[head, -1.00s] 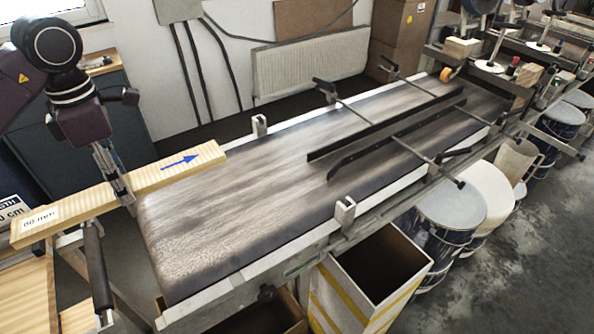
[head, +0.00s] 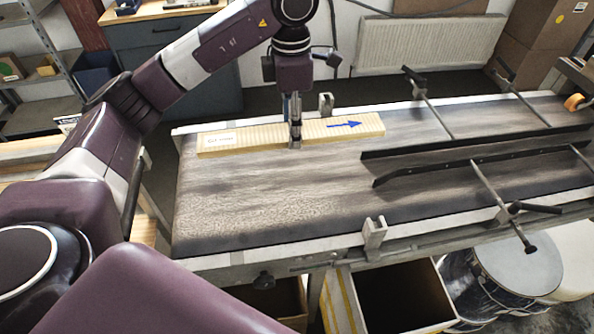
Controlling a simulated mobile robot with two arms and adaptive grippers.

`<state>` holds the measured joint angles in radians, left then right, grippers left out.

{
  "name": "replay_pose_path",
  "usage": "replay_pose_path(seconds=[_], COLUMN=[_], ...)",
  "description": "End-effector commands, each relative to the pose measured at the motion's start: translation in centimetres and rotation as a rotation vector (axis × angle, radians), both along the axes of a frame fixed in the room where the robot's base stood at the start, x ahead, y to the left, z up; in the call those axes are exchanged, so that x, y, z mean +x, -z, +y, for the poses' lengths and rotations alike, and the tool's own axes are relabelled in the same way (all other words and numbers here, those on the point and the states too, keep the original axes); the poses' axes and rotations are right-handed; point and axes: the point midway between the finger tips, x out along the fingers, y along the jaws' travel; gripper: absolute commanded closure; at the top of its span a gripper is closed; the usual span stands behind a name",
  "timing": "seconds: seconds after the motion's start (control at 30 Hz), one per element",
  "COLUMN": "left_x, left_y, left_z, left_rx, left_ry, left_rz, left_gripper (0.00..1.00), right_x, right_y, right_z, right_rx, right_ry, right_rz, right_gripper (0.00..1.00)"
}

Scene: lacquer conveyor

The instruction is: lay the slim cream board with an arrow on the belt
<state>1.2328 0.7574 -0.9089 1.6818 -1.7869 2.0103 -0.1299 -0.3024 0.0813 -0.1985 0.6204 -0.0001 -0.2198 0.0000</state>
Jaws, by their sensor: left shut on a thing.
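The slim cream board (head: 255,138) has a blue arrow pointing right and a white label at its left end. It is over the far left part of the grey belt (head: 270,200), lengthwise along it, close to the far edge. My left gripper (head: 295,138) is shut on the board near its middle, from above. I cannot tell whether the board's underside touches the belt. My right gripper is not in view.
Black guide rails (head: 470,150) on rods stand over the belt to the right of the board. Small metal brackets (head: 374,235) stand at the belt's edges. The near left part of the belt is bare. An open box (head: 400,295) stands below the near edge.

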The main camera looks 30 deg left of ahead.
Motion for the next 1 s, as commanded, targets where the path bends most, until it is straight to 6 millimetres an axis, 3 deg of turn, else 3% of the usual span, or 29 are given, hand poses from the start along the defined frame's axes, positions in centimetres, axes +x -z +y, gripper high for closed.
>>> replay_pose_path(seconds=[0.17, 0.4, 0.83, 1.0], left_x=[-0.2, -0.1, 0.0, 0.1], left_y=[4.3, 9.5, 14.5, 15.3], left_z=[0.0, 0.0, -0.1, 0.0], left_rx=[0.0, 0.0, -0.001, -0.001], left_ry=[0.0, 0.0, 0.0, 0.0], left_rz=[0.006, 0.001, 0.001, -0.003], left_gripper=[0.92, 0.92, 0.92, 0.92], right_x=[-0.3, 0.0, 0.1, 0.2], right_y=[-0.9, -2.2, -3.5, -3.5], right_z=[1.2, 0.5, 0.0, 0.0], right_rx=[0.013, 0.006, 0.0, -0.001], right_ry=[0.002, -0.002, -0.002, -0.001], right_rz=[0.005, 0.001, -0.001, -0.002], right_gripper=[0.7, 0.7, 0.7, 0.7])
